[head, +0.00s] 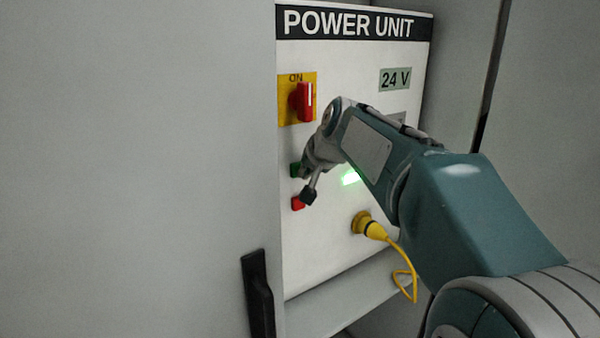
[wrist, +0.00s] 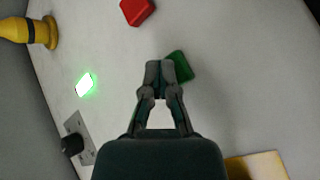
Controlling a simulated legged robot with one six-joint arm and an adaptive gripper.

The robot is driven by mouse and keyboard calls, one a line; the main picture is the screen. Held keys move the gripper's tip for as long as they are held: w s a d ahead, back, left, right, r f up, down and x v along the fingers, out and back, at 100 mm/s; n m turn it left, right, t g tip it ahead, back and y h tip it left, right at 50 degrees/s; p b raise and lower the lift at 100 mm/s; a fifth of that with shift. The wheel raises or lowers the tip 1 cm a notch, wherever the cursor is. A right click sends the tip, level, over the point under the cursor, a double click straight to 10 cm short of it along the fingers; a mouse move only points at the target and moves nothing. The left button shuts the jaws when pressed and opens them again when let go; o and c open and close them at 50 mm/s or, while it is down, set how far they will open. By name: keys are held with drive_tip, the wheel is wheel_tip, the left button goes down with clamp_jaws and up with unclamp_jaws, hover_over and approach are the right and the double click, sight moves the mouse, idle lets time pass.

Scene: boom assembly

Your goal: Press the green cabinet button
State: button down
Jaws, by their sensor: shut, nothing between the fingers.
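The green button (head: 295,170) sits on the white power unit panel, above the red button (head: 298,203) and below the red rotary switch. My gripper (head: 308,194) is shut and empty in front of the panel by the two buttons. In the wrist view the green button (wrist: 180,66) shows just beyond and right of my gripper's fingertips (wrist: 161,66), partly hidden by them. I cannot tell whether the fingertips touch it. The red button (wrist: 137,11) is at the top of the wrist view.
The red rotary switch (head: 303,101) sits on a yellow plate. A lit green lamp (head: 350,177) and a yellow plug (head: 367,225) with a looping cable are to the right and below. A grey door (head: 140,170) with a black handle (head: 258,295) stands at left.

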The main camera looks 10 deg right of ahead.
drive_tip(key=shift+s+d, duration=0.4)
drive_tip(key=shift+s, duration=0.4)
drive_tip(key=s, duration=0.1)
drive_tip(key=s+d, duration=0.1)
drive_tip(key=s, duration=0.1)
drive_tip(key=s+d, duration=0.1)
drive_tip(key=shift+s, duration=0.35)
drive_tip(key=shift+a, duration=0.1)
idle(0.4)
drive_tip(key=s+f+n+g+h, duration=0.1)
drive_tip(key=s+f, duration=0.4)
drive_tip(key=s, duration=0.3)
drive_tip(key=s+f+n+g, duration=0.1)
drive_tip(key=s+f, duration=0.4)
drive_tip(key=s, duration=0.4)
drive_tip(key=s+a+f+n+h, duration=0.1)
drive_tip(key=s+f+n, duration=0.1)
drive_tip(key=s+f, duration=0.3)
drive_tip(key=s, duration=0.4)
drive_tip(key=shift+g+h, duration=0.3)
drive_tip(key=shift+g, duration=0.1)
